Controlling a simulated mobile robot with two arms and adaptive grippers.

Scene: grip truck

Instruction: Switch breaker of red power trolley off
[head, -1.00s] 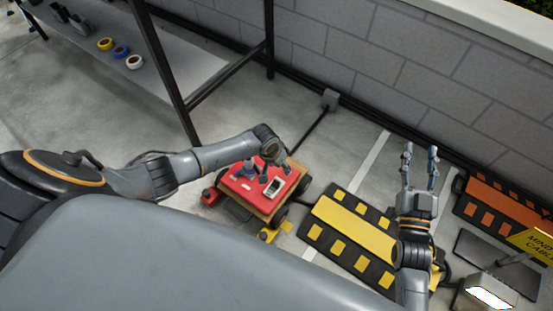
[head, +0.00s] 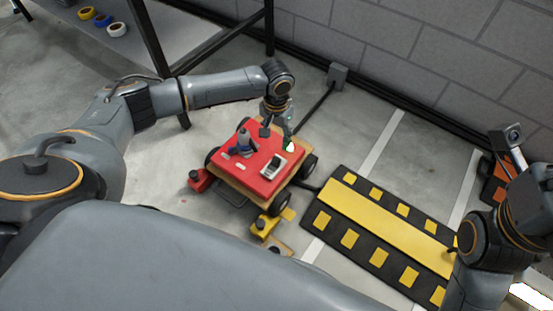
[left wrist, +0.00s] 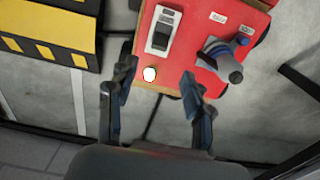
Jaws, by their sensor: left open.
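The red power trolley (head: 262,184) stands on the floor at the middle of the head view; its red top also shows in the left wrist view (left wrist: 190,62). The breaker (head: 273,167), a pale box with a dark switch part, sits on the top; it is upright in the left wrist view (left wrist: 163,30). A bright round lamp (left wrist: 150,74) is beside it. My left gripper (head: 277,132) is open above the trolley's far edge. In the left wrist view its fingers (left wrist: 158,78) are apart, short of the breaker.
A blue-grey plug (left wrist: 222,58) stands up from the trolley top beside the breaker. A yellow and black cable ramp (head: 385,230) lies to the right. A shelf (head: 185,40) stands at upper left, and a block wall is behind.

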